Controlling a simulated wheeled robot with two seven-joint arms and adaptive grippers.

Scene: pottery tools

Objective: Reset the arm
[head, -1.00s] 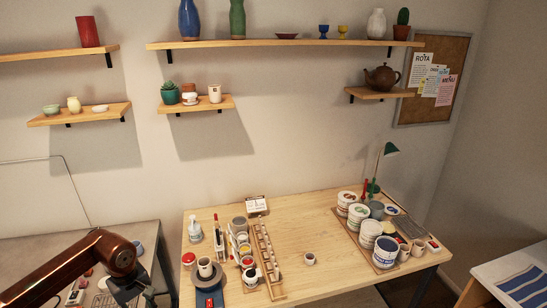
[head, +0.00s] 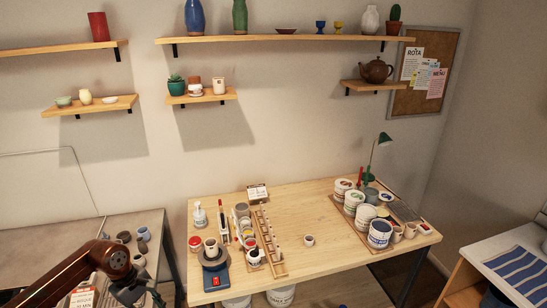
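My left arm, copper-brown and jointed, comes in from the lower left in the head view. My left gripper (head: 137,297) is dark and partly cut off by the bottom edge, beside the grey side table. Its fingers are too unclear to show whether they are open or shut. My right arm and gripper are not in view.
The wooden table (head: 330,262) holds a small cup (head: 309,240), a wooden rack (head: 270,244), a blue scale (head: 217,278) and several tubs (head: 380,233). Cups (head: 143,233) stand on the grey side table (head: 150,218). The wooden table's front middle is clear.

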